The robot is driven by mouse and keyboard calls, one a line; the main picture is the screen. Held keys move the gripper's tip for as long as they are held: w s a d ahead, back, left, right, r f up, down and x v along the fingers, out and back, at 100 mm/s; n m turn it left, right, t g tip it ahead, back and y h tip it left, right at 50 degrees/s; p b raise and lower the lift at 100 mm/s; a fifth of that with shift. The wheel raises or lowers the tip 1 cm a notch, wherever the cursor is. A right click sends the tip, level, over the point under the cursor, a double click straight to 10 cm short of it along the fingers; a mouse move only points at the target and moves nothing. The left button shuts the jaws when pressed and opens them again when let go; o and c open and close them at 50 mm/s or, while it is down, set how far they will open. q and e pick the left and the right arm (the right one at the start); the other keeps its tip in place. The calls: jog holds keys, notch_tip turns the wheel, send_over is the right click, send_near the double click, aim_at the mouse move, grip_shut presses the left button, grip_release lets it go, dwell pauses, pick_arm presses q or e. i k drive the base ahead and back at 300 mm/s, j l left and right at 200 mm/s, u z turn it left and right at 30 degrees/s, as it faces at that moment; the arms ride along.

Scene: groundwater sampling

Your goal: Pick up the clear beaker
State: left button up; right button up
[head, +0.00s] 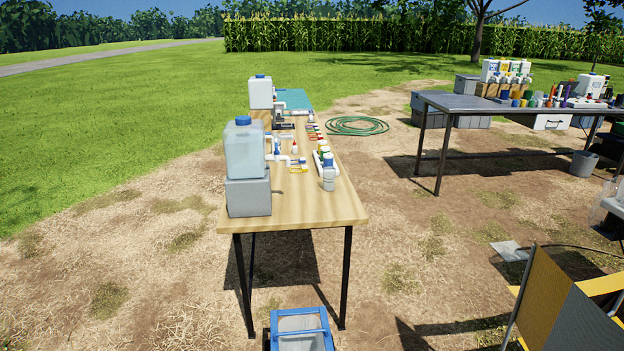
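I cannot make out a clear beaker for certain in the head view. A wooden table (300,212) stands ahead of me, with a large translucent jug (244,150) on a grey block (248,196) at its near left corner. Small bottles, including a grey-white one (328,178), stand along its right side. A pale, see-through object (614,206) is cut off by the right edge, and I cannot tell what it is. Neither of my grippers is in view.
A blue-framed cart or crate (300,335) sits below the table's near end. A dark metal table (490,106) with bottles and coloured containers stands at the right. A yellow and grey folding chair (560,295) is near right. A green hose (357,126) lies coiled behind. Bare ground lies between the tables.

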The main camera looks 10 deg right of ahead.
aim_at(329, 173)
jog(key=i+l+u, duration=0.15)
jog(key=l+u, duration=0.3)
jog(key=i+l+u, duration=0.1)
jog(key=l+u, duration=0.75)
jog(key=i+j, duration=0.05)
jog(key=j, duration=0.05)
